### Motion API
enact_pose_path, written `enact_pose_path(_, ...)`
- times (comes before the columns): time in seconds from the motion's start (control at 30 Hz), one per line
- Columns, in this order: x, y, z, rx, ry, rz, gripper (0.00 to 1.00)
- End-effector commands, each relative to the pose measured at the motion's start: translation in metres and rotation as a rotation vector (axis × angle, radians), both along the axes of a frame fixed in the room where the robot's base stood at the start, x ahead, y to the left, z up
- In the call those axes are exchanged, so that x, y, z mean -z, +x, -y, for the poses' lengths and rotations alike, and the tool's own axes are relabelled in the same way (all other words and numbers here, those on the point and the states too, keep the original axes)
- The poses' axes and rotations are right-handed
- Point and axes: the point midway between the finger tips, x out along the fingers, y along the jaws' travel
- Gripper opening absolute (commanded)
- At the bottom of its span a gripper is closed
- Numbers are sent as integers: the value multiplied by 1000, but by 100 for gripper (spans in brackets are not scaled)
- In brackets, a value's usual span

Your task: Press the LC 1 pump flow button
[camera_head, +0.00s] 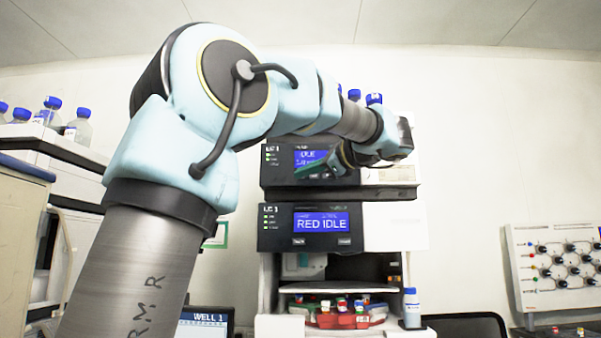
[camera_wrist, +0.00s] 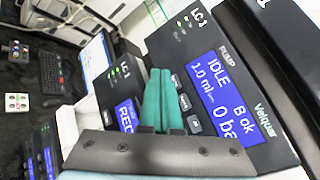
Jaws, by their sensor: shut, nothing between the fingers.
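The LC 1 pump module (camera_head: 283,177) is the upper unit of the stack in the head view, with a blue screen reading IDLE. In the wrist view the pump's dark front panel (camera_wrist: 215,45) is close and tilted, with a screen (camera_wrist: 232,95) reading IDLE, 1.0 ml and B ok. A short row of small buttons (camera_wrist: 185,102) lies beside the screen; their labels are too small to read. My gripper (camera_wrist: 160,72) has green fingers, shut and empty, beside this row. In the head view my gripper (camera_head: 312,166) partly covers the pump screen; contact cannot be told.
A second LC 1 module (camera_head: 322,222) reading RED IDLE sits directly below. Under it are a red tray (camera_head: 340,322) of vials and a blue-capped bottle (camera_head: 411,305). Bottles stand on top of the stack. A valve board (camera_head: 560,268) stands at the right.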

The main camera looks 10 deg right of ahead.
Motion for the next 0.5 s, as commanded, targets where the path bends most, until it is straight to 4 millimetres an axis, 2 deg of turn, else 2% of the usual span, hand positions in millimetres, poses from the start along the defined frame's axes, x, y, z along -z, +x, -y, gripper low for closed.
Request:
enact_pose_path(0.2,0,12,2,-1,1,-1,0)
enact_pose_path(0.5,0,13,2,-1,0,1,0)
